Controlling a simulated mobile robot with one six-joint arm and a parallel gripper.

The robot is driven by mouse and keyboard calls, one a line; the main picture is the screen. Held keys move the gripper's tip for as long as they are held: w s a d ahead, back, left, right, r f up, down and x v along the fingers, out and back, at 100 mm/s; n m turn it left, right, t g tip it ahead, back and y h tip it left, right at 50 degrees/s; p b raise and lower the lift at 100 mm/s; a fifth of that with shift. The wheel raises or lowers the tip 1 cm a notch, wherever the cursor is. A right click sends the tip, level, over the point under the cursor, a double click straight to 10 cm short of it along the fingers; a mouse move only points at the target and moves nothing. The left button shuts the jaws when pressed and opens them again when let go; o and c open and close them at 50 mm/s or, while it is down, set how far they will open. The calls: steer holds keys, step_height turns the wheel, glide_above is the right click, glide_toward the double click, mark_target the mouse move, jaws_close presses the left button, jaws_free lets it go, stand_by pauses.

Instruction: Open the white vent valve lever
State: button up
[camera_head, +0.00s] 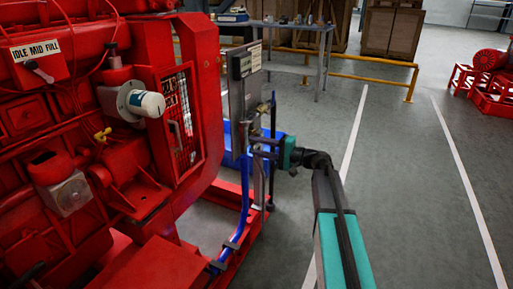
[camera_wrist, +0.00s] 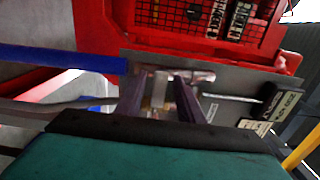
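A grey upright plate (camera_head: 237,100) with labels stands at the right end of the red engine. It also shows across the wrist view (camera_wrist: 225,82). My gripper (camera_head: 256,143) is at the plate's lower part, beside a blue pipe (camera_head: 244,190). In the wrist view the two dark fingers (camera_wrist: 164,82) are apart. A small pale metallic fitting (camera_wrist: 160,90) shows between them; I cannot tell whether they touch it. A thin white rod (camera_wrist: 230,97) lies right of the fingers in front of the plate. I cannot tell for sure which part is the white vent lever.
The red engine (camera_head: 60,130) fills the left, with a white cylinder (camera_head: 147,104) and a red guard grille (camera_head: 181,112). A workbench (camera_head: 290,25), yellow rail (camera_head: 345,56) and wooden crates (camera_head: 392,30) stand behind. The floor at right is clear up to red stands (camera_head: 495,98).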

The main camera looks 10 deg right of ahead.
steer(key=shift+c, duration=0.4)
jaws_close()
